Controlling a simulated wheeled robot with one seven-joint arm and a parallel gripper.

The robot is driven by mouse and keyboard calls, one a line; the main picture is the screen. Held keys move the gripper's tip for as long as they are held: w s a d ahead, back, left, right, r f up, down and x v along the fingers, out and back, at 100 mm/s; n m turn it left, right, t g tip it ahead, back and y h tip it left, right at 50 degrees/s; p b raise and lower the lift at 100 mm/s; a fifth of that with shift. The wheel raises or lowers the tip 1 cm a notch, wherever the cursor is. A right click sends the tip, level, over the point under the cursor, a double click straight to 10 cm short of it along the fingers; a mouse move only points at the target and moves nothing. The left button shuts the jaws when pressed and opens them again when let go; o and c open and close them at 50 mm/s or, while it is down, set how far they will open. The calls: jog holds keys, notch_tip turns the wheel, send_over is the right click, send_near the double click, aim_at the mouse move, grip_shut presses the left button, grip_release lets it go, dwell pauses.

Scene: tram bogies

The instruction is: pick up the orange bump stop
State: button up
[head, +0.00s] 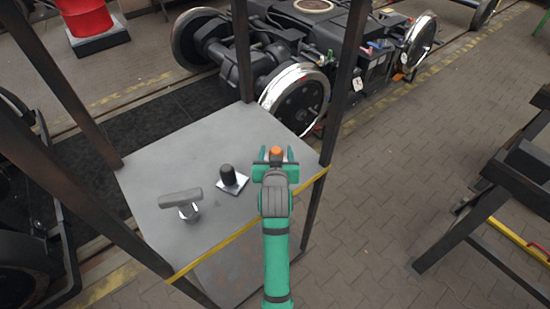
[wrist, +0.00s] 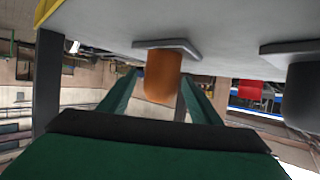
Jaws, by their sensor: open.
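The orange bump stop (head: 276,151) stands near the right edge of the grey shelf. In the wrist view, which shows the scene upside down, it is an orange cylinder (wrist: 162,76) on a square grey plate (wrist: 166,46). My green gripper (head: 275,158) is open, with one finger on either side of the orange bump stop. In the wrist view the open fingers (wrist: 157,92) reach toward it with the cylinder between them. I cannot tell whether either finger touches it. My gripper hides most of its lower part in the head view.
On the grey shelf (head: 145,185), a black bump stop (head: 228,174) stands on a square plate to the left, and a grey T-shaped part (head: 181,198) lies farther left. Dark posts (head: 345,85) rise at the shelf corners. A bogie (head: 300,50) stands behind.

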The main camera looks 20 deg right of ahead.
jog(key=shift+w, duration=0.1)
jog(key=shift+c, duration=0.6)
jog(key=c, duration=1.2)
jog(key=shift+r, duration=0.15)
